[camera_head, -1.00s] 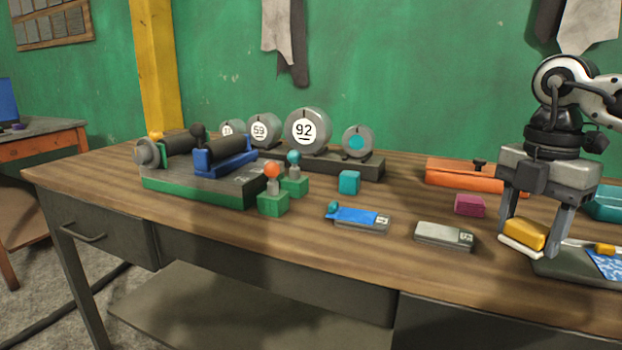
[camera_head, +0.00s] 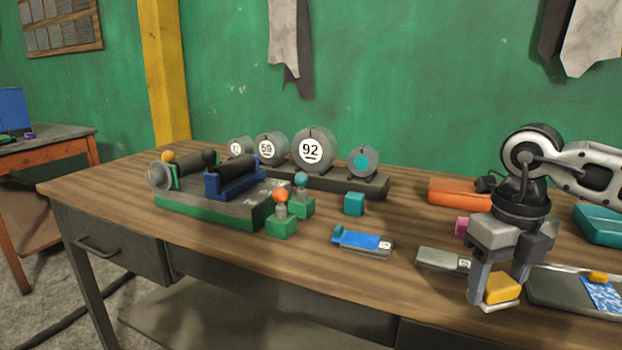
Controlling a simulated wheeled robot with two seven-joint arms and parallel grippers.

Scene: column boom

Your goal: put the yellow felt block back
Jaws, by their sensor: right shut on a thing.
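The yellow felt block (camera_head: 503,287) is between the fingers of my right gripper (camera_head: 497,292), at the front right of the workbench. The block has a pale lower edge. My right gripper points down and is shut on it. I cannot tell whether the block touches the bench top. A grey flat block with a white label (camera_head: 443,259) lies just left of the gripper, partly hidden by it. My left gripper is not in view.
A dark tray (camera_head: 560,291) with a blue-patterned piece lies right of the gripper. A blue-topped flat block (camera_head: 361,242), a teal cube (camera_head: 354,204) and an orange box (camera_head: 459,191) stand nearby. A green-based roller fixture (camera_head: 205,206) is at left. The front middle of the workbench (camera_head: 330,275) is clear.

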